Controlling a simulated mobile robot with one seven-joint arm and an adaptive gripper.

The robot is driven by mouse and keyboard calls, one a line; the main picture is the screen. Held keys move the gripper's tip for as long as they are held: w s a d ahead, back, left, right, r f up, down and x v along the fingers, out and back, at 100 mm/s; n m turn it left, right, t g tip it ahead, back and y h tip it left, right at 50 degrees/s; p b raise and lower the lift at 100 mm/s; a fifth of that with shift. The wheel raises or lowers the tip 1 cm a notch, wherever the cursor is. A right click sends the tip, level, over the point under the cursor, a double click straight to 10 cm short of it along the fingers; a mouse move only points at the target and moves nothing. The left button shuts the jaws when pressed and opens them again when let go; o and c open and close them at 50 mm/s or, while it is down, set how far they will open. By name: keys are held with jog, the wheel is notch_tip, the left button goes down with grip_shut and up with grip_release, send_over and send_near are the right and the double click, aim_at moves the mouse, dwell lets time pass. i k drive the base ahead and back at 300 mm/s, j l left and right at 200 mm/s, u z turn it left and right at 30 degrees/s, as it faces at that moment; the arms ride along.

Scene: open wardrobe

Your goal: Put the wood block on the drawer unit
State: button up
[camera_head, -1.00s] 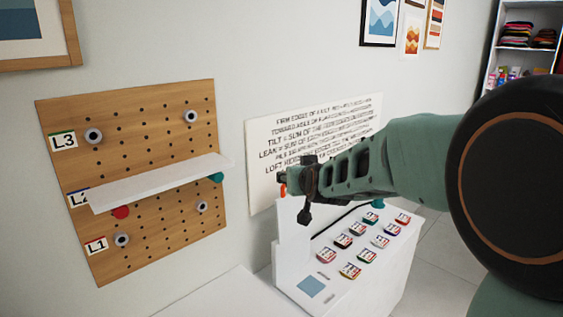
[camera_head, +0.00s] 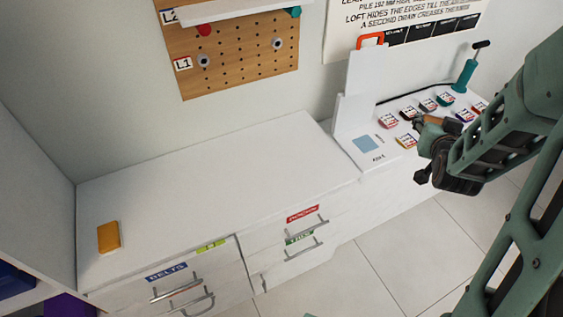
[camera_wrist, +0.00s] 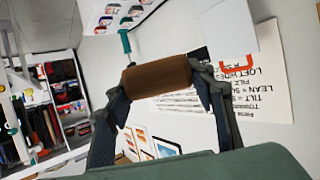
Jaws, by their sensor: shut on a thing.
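The brown wood block (camera_wrist: 157,75) lies crosswise between both fingers of my gripper (camera_wrist: 160,84) in the wrist view. My gripper (camera_head: 430,140) is shut on it. In the head view the block (camera_head: 434,120) shows only as a small brown piece at the fingers, partly hidden. My gripper is at the right, in front of the white sloped panel with coloured tags. The white drawer unit (camera_head: 215,175) stands at the lower left and middle, with labelled drawer fronts. My gripper is to the right of its top, apart from it.
A yellow block (camera_head: 109,237) lies on the drawer unit's left end; most of the top is clear. A white upright plate (camera_head: 362,85) stands at its right end by the tagged panel (camera_head: 368,158). A pegboard (camera_head: 235,55) with a shelf hangs behind.

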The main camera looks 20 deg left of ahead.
aim_at(322, 164)
jog(key=i+l+u, duration=0.1)
jog(key=u, duration=0.85)
jog(key=l+u, duration=0.35)
jog(key=i+l+u, duration=0.15)
jog(key=u, duration=0.15)
jog(key=l+u, duration=0.3)
jog(key=l, duration=0.35)
jog(key=l+u, duration=0.3)
jog(key=l, duration=0.7)
jog(key=k+l, duration=0.15)
jog(key=l, duration=0.7)
jog(key=k+u, duration=0.05)
